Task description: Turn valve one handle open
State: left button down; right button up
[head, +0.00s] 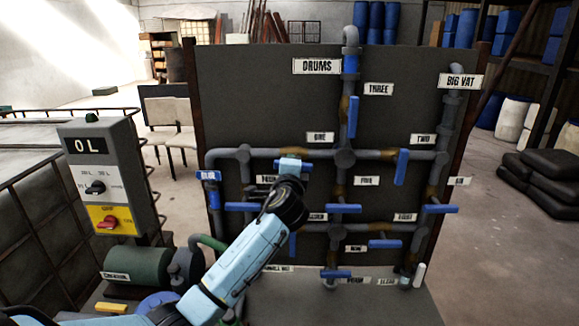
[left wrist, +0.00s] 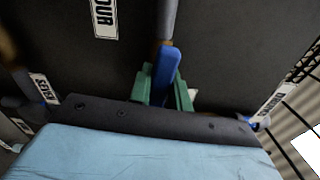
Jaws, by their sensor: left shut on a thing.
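Valve one's blue handle (head: 308,166) is on the upper horizontal pipe of the panel, below the label ONE (head: 320,137). It is mostly hidden behind my left gripper (head: 290,165), with only blue ends showing at the sides. In the left wrist view, the green fingers of my left gripper (left wrist: 164,92) are shut around the blue handle (left wrist: 168,62), one on each side. In the head view the handle looks roughly level, along the pipe. My right gripper is in neither view.
Other blue handles sit close by: valve two (head: 402,166) hangs down at right, valve three (head: 353,117) stands upright above, and another handle (head: 240,207) lies level at lower left. A grey control box (head: 103,180) stands at left. Grey pipes (head: 280,153) cross the dark panel (head: 270,90).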

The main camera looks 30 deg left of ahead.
pick_arm(q)
jog(key=c, duration=1.3)
grip_release()
jog(key=b+v, duration=0.1)
jog(key=v, duration=1.2)
jog(key=shift+s, duration=0.25)
